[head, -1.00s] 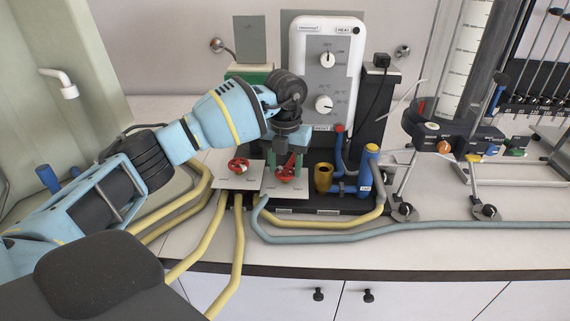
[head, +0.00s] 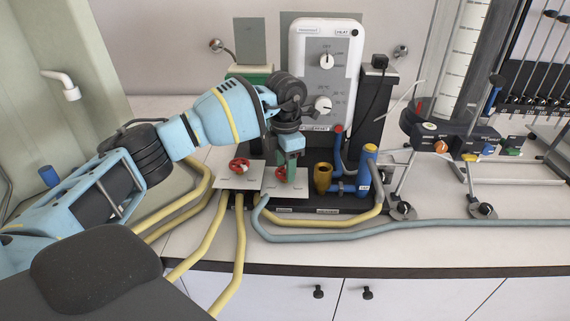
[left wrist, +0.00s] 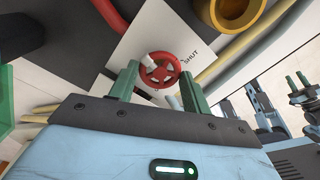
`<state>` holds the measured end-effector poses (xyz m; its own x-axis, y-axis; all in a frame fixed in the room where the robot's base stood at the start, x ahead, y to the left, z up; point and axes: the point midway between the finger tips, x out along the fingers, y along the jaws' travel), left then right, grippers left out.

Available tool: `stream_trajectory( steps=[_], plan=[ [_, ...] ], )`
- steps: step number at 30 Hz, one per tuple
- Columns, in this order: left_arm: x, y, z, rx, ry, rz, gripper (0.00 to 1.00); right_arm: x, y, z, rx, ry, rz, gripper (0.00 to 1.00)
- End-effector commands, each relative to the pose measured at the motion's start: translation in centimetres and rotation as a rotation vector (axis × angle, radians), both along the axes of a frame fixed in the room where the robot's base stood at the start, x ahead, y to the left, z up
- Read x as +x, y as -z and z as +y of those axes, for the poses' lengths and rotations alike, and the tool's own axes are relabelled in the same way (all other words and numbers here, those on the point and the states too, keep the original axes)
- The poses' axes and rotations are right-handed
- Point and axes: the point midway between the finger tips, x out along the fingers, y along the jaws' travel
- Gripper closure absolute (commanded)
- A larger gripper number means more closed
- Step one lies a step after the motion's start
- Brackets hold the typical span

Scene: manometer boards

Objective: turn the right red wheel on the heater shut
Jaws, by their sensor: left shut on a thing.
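The right red wheel (left wrist: 162,70) sits on a white plate on the heater, by the printed word SHUT (left wrist: 190,59). It has a white mark on its rim at the left in the left wrist view. In the head view the wheel (head: 278,175) is mostly hidden behind my left gripper (head: 288,163). My left gripper points down over it, and in the left wrist view its two green fingers (left wrist: 158,86) stand either side of the wheel, shut on it. My right gripper (left wrist: 298,83) shows small at the right of the left wrist view, fingers apart.
The left red wheel (head: 239,165) stands close by on its own plate. A brass cup (head: 322,178) and a blue pipe with a yellow top (head: 368,168) stand just right. Yellow hoses (head: 236,240) and a grey-blue hose (head: 400,229) run across the worktop.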

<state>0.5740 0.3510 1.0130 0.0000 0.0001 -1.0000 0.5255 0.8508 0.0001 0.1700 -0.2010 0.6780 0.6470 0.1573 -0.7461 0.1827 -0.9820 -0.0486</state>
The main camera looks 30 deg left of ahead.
Motion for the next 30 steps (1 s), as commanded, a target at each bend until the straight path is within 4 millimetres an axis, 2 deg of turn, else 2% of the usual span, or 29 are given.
stream_trajectory(
  steps=[30],
  plan=[
    [0.0,0.1,0.0,0.0,0.966,0.0,0.75,-1.0,1.2,0.2,0.005,0.005,0.028,0.64]
  ],
)
